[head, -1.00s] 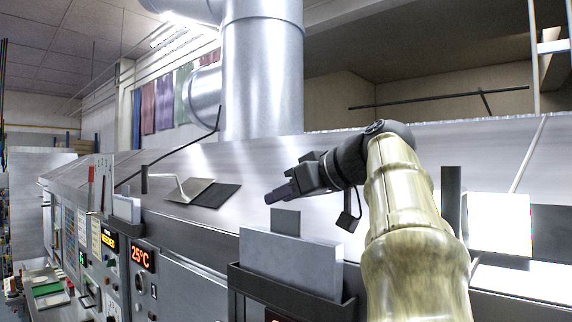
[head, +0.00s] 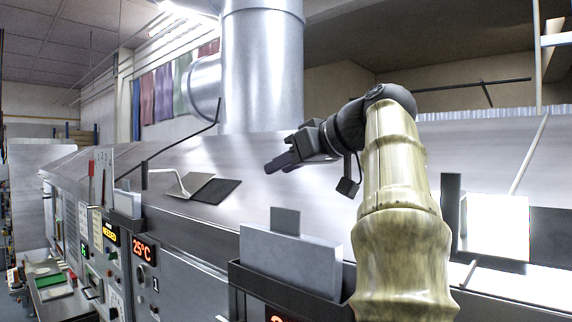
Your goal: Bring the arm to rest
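My gripper (head: 280,164) is in the middle of the head view, held in the air in front of the sloped metal hood. Its dark fingers point left and slightly down. They look close together, but at this angle I cannot tell if they are open or shut. I see nothing held in them. My arm rises from the lower right, bends at the top and reaches left to the gripper.
Below my gripper, grey panels (head: 290,262) stand in a dark holder (head: 245,283). A bent-handled plate (head: 191,186) and a dark flat piece (head: 216,191) lie on the sloped hood (head: 270,205). A large metal duct (head: 262,70) rises behind.

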